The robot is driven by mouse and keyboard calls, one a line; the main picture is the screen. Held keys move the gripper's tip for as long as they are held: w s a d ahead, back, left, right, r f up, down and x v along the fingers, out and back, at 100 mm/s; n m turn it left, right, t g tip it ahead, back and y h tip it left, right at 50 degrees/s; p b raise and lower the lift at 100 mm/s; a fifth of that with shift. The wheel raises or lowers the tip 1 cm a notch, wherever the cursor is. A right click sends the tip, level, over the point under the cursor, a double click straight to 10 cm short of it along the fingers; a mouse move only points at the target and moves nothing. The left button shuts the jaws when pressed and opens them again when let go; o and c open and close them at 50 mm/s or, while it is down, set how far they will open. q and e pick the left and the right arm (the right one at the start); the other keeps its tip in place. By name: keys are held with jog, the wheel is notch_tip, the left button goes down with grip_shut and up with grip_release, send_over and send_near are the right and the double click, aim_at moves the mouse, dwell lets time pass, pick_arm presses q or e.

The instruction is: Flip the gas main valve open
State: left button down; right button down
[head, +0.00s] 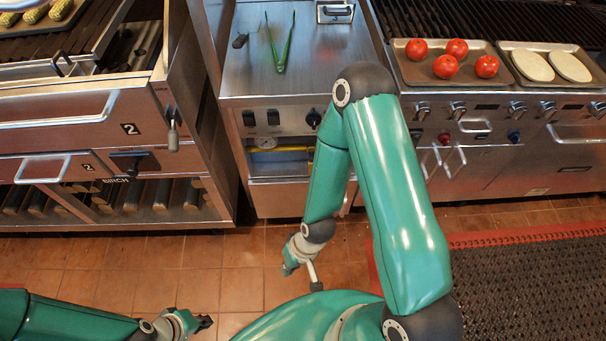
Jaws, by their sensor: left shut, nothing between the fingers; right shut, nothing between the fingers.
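A yellow gas pipe (288,149) runs across the recess in the front of the middle steel cabinet. A round gauge (265,142) sits at its left end. My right forearm covers the right part of the recess, and I cannot make out the valve's handle. My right gripper (288,270) is shut and empty, hanging over the tiled floor, in front of and below the cabinet, apart from the pipe. My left gripper (208,322) is shut and empty, low over the floor at the bottom of the view.
Green tongs (280,45) lie on the middle cabinet's top (330,75). Black switches (273,118) and a black knob (313,118) sit above the recess. A charcoal grill (75,135) stands left, and a range (490,160) with food trays stands right. The tiled floor (240,285) is clear.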

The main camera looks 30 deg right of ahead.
jog(key=w+d+f+n+t+h+b, duration=0.1)
jog(key=w+d+f+n+t+b, duration=0.3)
jog(key=w+f+b, duration=0.3)
jog(key=w+d+f+n+t+h+b, duration=0.1)
jog(key=w+d+f+n+t+b, duration=0.3)
jog(key=w+b, duration=0.35)
jog(key=w+d+n+t+h+b, duration=0.4)
jog(key=d+n+t+b, duration=0.5)
jog(key=b, duration=0.3)
jog(key=shift+w+d+f+n+h, duration=0.3)
jog(key=shift+w+d+f+h, duration=0.1)
jog(key=shift+d+h, duration=0.5)
jog(key=shift+w, duration=0.15)
